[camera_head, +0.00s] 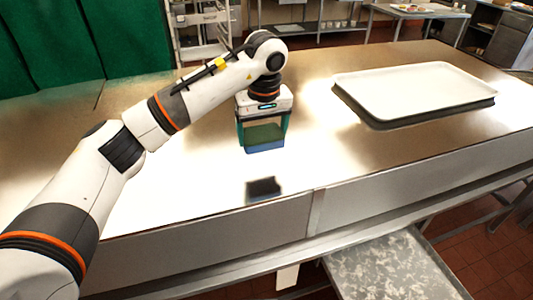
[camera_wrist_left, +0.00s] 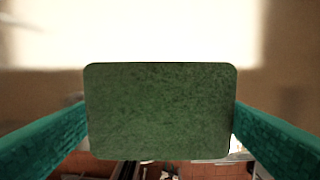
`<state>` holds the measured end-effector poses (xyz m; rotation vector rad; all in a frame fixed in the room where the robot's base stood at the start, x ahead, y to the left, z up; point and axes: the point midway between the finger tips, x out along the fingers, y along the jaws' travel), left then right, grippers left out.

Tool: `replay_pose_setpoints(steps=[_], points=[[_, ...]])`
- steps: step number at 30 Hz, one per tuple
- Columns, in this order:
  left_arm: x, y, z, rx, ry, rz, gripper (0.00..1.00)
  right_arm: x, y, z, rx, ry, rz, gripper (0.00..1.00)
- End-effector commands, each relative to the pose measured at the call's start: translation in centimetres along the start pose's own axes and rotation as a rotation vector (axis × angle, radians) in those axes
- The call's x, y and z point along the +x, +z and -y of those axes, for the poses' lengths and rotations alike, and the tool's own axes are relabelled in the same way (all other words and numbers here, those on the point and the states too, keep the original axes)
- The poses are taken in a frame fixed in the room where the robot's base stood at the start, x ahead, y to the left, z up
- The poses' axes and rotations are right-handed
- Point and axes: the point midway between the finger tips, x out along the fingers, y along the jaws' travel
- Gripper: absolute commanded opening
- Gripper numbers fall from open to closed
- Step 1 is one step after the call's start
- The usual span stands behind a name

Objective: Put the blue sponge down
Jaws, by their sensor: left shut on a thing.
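The blue sponge (camera_head: 265,147) has a green scouring layer on top and a blue lower part. My left gripper (camera_head: 263,131) points down and is shut on it, with one teal finger on each side. A dark shadow lies on the steel table nearer its front edge, apart from the sponge, so the sponge appears held above the surface. In the left wrist view the sponge's green face (camera_wrist_left: 160,110) fills the middle between the teal fingers; its blue part is hidden there. My right gripper is not in view.
The steel table (camera_head: 190,180) is bare around and below the sponge. A white tray (camera_head: 415,90) with a dark underside lies on the table to the right. The table's front edge is close by. Green curtains, a rack and shelves stand behind.

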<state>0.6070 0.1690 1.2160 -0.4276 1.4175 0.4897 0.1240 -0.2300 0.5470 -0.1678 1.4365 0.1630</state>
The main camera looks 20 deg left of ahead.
Motion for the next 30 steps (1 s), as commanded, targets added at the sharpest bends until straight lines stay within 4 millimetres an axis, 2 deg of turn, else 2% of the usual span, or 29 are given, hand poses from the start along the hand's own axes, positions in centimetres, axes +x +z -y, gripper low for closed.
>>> replay_pose_setpoints(steps=[1,3,6,10,14,18,21,25,29,30], points=[[0.8,-0.2,-0.1,0.001,0.004,-0.004,0.64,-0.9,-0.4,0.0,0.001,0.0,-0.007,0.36],[2.0,-0.3,-0.1,0.001,0.003,-0.004,0.64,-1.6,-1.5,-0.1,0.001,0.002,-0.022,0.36],[3.3,-0.5,-0.1,0.002,0.002,-0.002,0.64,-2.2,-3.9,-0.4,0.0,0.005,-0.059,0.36],[4.5,-0.6,-0.1,0.002,0.001,-0.002,0.64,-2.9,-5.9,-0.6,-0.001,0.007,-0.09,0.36],[6.5,-0.9,-0.1,0.001,0.003,-0.003,0.64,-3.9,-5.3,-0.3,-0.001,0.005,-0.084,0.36],[8.0,-1.0,-0.1,0.001,0.001,-0.001,0.64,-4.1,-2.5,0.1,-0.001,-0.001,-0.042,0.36],[8.2,-1.0,0.0,0.002,-0.001,0.001,0.64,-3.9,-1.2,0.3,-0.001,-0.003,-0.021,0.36],[8.2,-1.0,0.0,0.002,-0.001,0.001,0.64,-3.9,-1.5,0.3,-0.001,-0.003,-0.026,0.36],[8.6,-1.1,0.0,0.002,0.0,0.001,0.64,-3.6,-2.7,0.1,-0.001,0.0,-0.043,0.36],[8.5,-1.1,0.0,0.002,0.0,0.002,0.88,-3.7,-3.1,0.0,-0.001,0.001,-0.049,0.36]])
